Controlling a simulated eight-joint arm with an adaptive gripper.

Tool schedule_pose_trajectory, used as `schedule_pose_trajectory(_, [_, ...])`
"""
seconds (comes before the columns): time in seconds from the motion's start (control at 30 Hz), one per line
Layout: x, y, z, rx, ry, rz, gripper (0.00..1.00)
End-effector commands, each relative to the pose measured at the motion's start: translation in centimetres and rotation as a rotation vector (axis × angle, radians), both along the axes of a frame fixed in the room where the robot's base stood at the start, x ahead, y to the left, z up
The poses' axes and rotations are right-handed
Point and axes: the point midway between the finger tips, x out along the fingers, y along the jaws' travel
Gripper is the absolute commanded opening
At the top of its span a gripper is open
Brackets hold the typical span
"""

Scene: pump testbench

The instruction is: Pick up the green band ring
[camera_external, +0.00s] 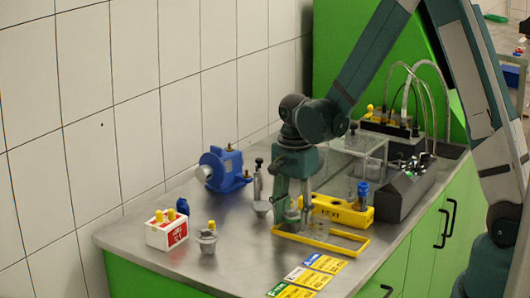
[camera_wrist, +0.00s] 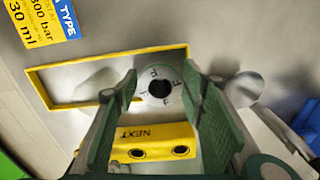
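The ring (camera_wrist: 158,72) is a round grey metal disc with a dark central hole, letters on its face and a thin greenish rim. It lies at the yellow frame's edge beside the yellow NEXT block in the wrist view. My gripper (camera_wrist: 161,74) is open, with one green finger on each side of the ring; I cannot tell whether they touch it. In the external view my gripper (camera_external: 292,213) points down over the frame's back left part, and the ring is mostly hidden there.
The yellow frame (camera_external: 348,253) lies flat on the metal table. The yellow NEXT block (camera_external: 338,215) stands close behind my gripper. A metal stand (camera_external: 259,196) is close to its left. A blue pump (camera_external: 222,170), white-red box (camera_external: 166,234) and grey cup (camera_external: 207,242) stand further left.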

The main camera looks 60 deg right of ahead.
Motion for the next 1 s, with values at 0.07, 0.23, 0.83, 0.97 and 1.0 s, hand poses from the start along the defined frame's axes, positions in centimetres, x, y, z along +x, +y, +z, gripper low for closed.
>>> schedule_pose_trajectory(0.07, [0.00,0.00,0.00,0.000,0.000,0.000,0.40])
schedule_pose_trajectory(0.23, [0.00,0.00,0.01,0.000,0.000,0.000,0.40])
schedule_pose_trajectory(0.83, [0.01,0.00,0.14,0.000,0.000,0.000,0.17])
schedule_pose_trajectory(0.97, [0.01,0.00,0.54,0.000,0.000,0.000,0.17])
schedule_pose_trajectory(1.0, [0.01,0.00,0.73,0.000,0.000,0.000,0.17])
